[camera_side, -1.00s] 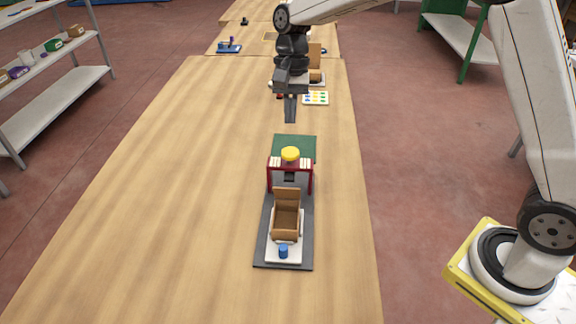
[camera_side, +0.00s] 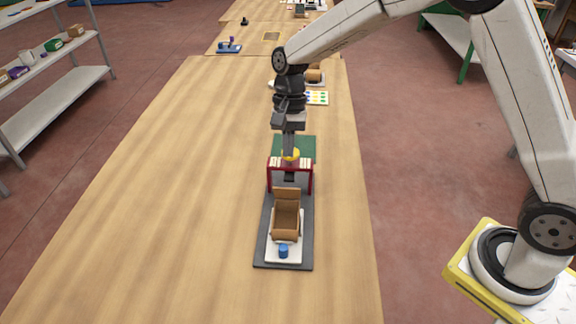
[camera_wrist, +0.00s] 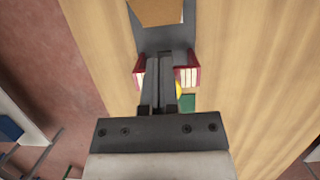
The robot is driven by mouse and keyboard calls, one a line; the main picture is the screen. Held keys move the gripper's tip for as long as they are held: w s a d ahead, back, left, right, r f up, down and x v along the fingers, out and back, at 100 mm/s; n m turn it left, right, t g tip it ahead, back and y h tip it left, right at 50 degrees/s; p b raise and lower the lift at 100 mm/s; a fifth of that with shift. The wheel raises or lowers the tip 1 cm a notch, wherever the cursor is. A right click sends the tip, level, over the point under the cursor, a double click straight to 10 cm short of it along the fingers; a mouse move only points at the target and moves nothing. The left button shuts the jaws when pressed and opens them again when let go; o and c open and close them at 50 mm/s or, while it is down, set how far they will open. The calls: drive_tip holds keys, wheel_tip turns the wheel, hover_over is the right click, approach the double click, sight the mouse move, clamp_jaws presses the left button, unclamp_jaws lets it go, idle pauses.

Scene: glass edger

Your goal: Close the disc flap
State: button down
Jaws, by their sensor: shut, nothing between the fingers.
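The glass edger stands on a dark base plate (camera_side: 264,245). A brown box (camera_side: 286,222) with an upright brown panel (camera_side: 287,194), perhaps the disc flap, sits on its white plate; the box also shows at the top of the wrist view (camera_wrist: 157,11). Behind it is a red frame (camera_side: 270,178) with a yellow knob (camera_side: 291,154), partly hidden by my fingers. My gripper (camera_side: 289,150) is shut and empty, pointing down over the red frame. In the wrist view its fingertips (camera_wrist: 162,56) overlap the base plate between the frame's red sides. Contact cannot be told.
A blue knob (camera_side: 283,251) stands at the front of the white plate, and a green panel (camera_side: 307,146) lies behind the frame. Farther back are a card with coloured dots (camera_side: 317,98) and other small items. The table (camera_side: 170,200) is clear to the left.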

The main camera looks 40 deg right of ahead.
sight(286, 189)
drive_tip(key=f, duration=0.1)
drive_tip(key=s+a+f, duration=0.2)
drive_tip(key=shift+f, duration=0.25)
drive_tip(key=shift+s+a+f, duration=0.4)
drive_tip(key=shift+s+a, duration=0.1)
drive_tip(key=shift+a, duration=0.05)
drive_tip(key=shift+s+a+f+t+h, duration=0.1)
drive_tip(key=shift+s+a+t+h, duration=0.3)
idle(0.3)
drive_tip(key=shift+s+a+f+t+h, duration=0.2)
drive_tip(key=shift+s+a+t+h, duration=0.2)
drive_tip(key=shift+h, duration=0.1)
drive_tip(key=shift+t+h, duration=0.8)
drive_tip(key=shift+t, duration=0.1)
drive_tip(key=shift+s+a+f, duration=0.8)
drive_tip(key=shift+f, duration=0.25)
drive_tip(key=shift+s+a+f, duration=0.75)
drive_tip(key=shift+s+f, duration=0.05)
drive_tip(key=shift+f, duration=0.2)
drive_tip(key=shift+s+a+f, duration=0.2)
drive_tip(key=shift+f, duration=0.45)
drive_tip(key=shift+s+a+f, duration=0.2)
drive_tip(key=shift+f, duration=0.45)
drive_tip(key=shift+w+d, duration=0.1)
